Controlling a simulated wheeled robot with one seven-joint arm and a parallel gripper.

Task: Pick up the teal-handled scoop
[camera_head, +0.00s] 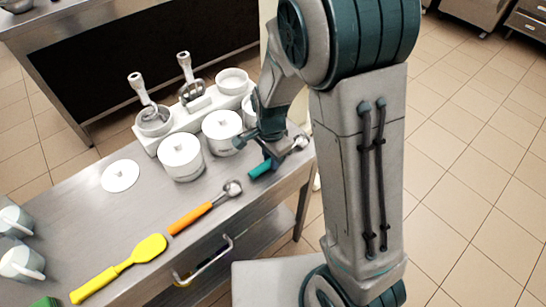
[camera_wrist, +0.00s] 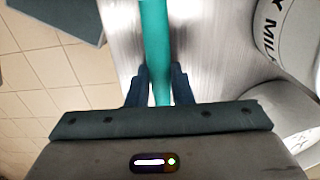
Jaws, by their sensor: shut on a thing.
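The teal-handled scoop shows its teal handle (camera_head: 260,169) and metal bowl (camera_head: 299,142) near the right end of the steel counter in the head view. In the wrist view the teal handle (camera_wrist: 155,50) runs upward from between the two dark fingers. My gripper (camera_wrist: 158,85) is shut on the handle, with one finger on each side. In the head view my gripper (camera_head: 268,148) is partly hidden by my own arm. I cannot tell whether the scoop is touching the counter or slightly above it.
An orange-handled scoop (camera_head: 192,217) and a yellow spatula (camera_head: 118,270) lie to the left on the counter (camera_head: 110,220). White tubs (camera_head: 181,158) stand just behind my gripper; lettered containers (camera_wrist: 290,35) show at right in the wrist view. A white lid (camera_head: 120,176) lies farther left.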

